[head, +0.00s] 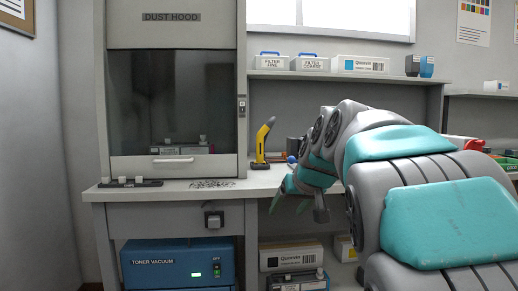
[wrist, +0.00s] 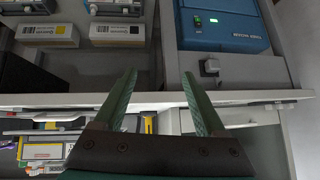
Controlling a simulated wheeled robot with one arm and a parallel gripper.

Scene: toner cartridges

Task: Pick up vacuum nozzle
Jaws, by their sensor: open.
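A yellow and black tool (head: 263,140) stands upright on the bench right of the dust hood, its dark tip leaning right. It looks like the vacuum nozzle, but I cannot be sure. A small yellow patch between the fingers in the wrist view may be part of it. My gripper (head: 297,205) is at the bench's front edge, below and right of the tool and apart from it. In the wrist view my gripper (wrist: 158,75) has its two green fingers spread, with nothing between the tips.
A grey block (head: 213,219) sits on the bench front, above the blue toner vacuum (head: 178,264). Cartridge boxes (head: 290,257) stand underneath. My arm hides the bench's right part.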

